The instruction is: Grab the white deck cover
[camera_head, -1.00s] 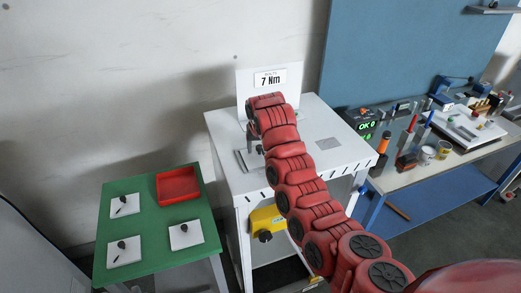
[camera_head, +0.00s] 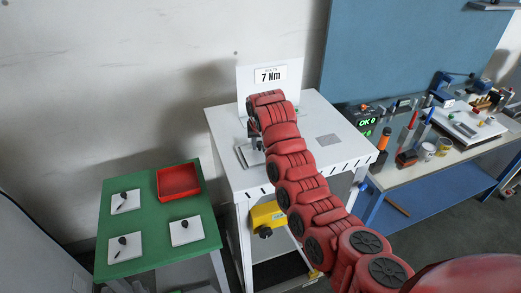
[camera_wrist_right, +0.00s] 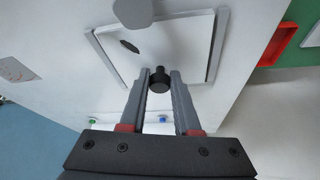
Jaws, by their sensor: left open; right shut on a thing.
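The white deck cover (camera_wrist_right: 165,45) is a square plate with a black knob (camera_wrist_right: 158,80) and a dark oval mark, in a grey-edged spot on the white table top. In the head view the cover (camera_head: 247,157) shows partly beside my right gripper (camera_head: 256,143), and the arm hides much of that spot. In the right wrist view my right gripper (camera_wrist_right: 160,76) has its fingers on both sides of the knob, shut on it. I cannot tell whether the cover is lifted. My left gripper is not in view.
A green table (camera_head: 151,213) at the left holds a red tray (camera_head: 197,195) and several similar white plates with black knobs. A "7 Nm" sign (camera_head: 270,76) stands behind the white table (camera_head: 340,150). A yellow device (camera_head: 262,215) hangs below. A cluttered workbench (camera_head: 455,160) is at the right.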

